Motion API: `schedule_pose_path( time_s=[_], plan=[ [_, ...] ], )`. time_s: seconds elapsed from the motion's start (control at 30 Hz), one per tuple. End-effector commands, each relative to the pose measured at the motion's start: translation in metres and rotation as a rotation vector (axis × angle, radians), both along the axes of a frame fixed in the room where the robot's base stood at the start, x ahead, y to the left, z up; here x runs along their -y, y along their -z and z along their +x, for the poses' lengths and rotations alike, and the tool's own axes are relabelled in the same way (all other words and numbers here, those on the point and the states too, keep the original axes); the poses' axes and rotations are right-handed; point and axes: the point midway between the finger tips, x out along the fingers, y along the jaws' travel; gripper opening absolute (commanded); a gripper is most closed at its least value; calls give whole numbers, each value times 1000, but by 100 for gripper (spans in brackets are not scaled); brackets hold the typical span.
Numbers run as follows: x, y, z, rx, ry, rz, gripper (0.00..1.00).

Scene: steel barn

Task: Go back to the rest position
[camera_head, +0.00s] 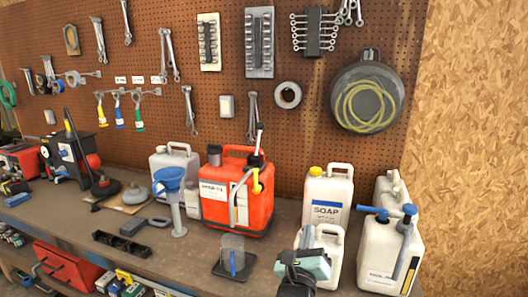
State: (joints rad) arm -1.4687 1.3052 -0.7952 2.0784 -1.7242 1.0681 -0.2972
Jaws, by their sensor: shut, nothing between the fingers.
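My gripper (298,266) shows at the bottom of the view, right of centre, as a dark and grey-green shape. It is shut and holds nothing. It overlaps the lower part of a small white jug (327,240) in the picture. The rest of my arm is mostly out of view. The workbench (190,255) lies behind it and to its left.
A red canister (214,208), a white SOAP jug (326,200) and a white jug with blue cap (378,250) stand near. A wire-mesh cup (233,250) is left of my gripper. Tools hang on the pegboard (190,60). The bench front is partly clear.

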Motion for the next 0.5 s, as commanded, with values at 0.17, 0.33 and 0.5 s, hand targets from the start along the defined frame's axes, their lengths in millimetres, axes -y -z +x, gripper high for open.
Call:
schedule_pose_path(
  time_s=[0.17,0.33,0.5],
  plan=[
    [44,17,-12,-45,164,180,0],
    [88,39,-38,-90,376,415,0],
    [125,68,-92,-135,691,771,0]
  ],
)
